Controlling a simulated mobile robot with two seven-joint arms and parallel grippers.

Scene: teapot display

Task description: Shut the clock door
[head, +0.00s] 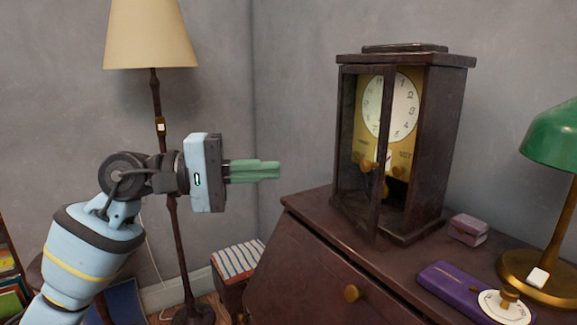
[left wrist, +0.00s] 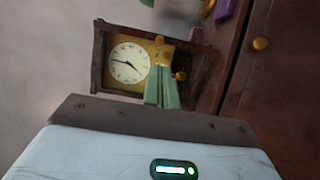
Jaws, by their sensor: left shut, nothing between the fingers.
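The clock (head: 447,150) is a dark wooden cabinet with a white dial and a gold face, standing on the brown desk. Its glazed clock door (head: 379,190) stands ajar, hinged at the left, with its free edge swung out toward me. My left gripper (head: 279,169) is shut and empty, with green fingers pointing right. It is in the air left of the clock, apart from the door. In the left wrist view the clock (left wrist: 98,60) appears turned on its side behind the green fingers (left wrist: 162,75), which hide part of its front. My right gripper is not in view.
The desk (head: 310,225) has a brass knob on its sloped front. A small purple box (head: 468,229), a purple case (head: 452,286) and a green-shaded lamp (head: 555,140) stand right of the clock. A floor lamp (head: 155,100) stands behind my left arm.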

